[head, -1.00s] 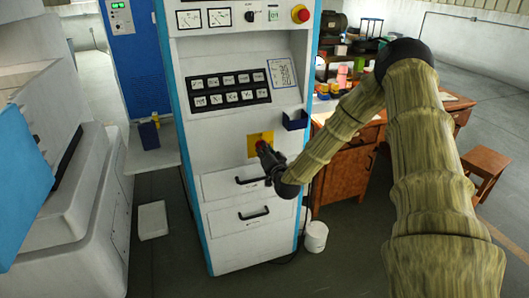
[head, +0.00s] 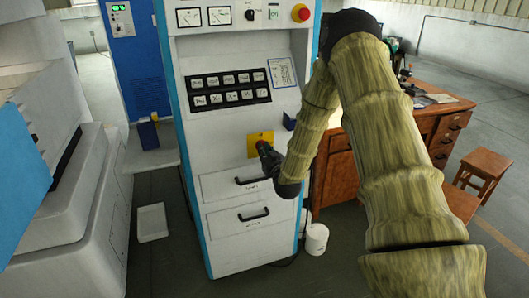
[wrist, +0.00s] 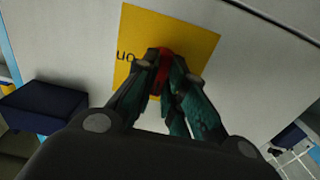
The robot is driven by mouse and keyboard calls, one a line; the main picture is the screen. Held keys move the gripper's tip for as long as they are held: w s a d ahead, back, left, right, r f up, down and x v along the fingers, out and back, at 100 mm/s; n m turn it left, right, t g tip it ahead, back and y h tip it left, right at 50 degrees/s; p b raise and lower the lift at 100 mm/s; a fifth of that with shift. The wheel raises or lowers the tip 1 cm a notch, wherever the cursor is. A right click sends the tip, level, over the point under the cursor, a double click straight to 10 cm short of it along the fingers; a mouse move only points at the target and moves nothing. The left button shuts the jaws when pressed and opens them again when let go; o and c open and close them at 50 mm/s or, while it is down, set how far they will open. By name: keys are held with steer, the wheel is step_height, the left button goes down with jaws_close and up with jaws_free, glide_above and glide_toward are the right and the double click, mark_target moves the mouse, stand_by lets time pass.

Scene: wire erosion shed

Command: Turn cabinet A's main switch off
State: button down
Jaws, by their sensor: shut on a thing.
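The white cabinet (head: 228,140) with blue edges stands in the middle of the head view. On its front is a yellow switch plate (head: 254,138), which also shows tilted in the wrist view (wrist: 198,42). The plate bears an "ON" label, seen upside down in the wrist view. My gripper (head: 263,149) is at the plate. In the wrist view my gripper (wrist: 164,72) is shut on the red switch handle (wrist: 164,60), with fingers on both sides. The fingers hide much of the handle, so its exact angle is hard to tell.
Two drawers with black handles (head: 253,214) lie below the plate. A small dark blue bin (head: 289,121) sticks out beside it. A red stop button (head: 300,13) is higher up. A wooden desk (head: 440,128), a stool (head: 482,165) and a white bucket (head: 316,238) stand to the right.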

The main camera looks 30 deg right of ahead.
steer(key=shift+s+f, duration=0.15)
steer(key=shift+f, duration=0.1)
steer(key=c, duration=1.5)
jaws_free()
steer(key=shift+r, duration=0.1)
steer(key=v, duration=1.1)
steer(key=shift+s, duration=0.4)
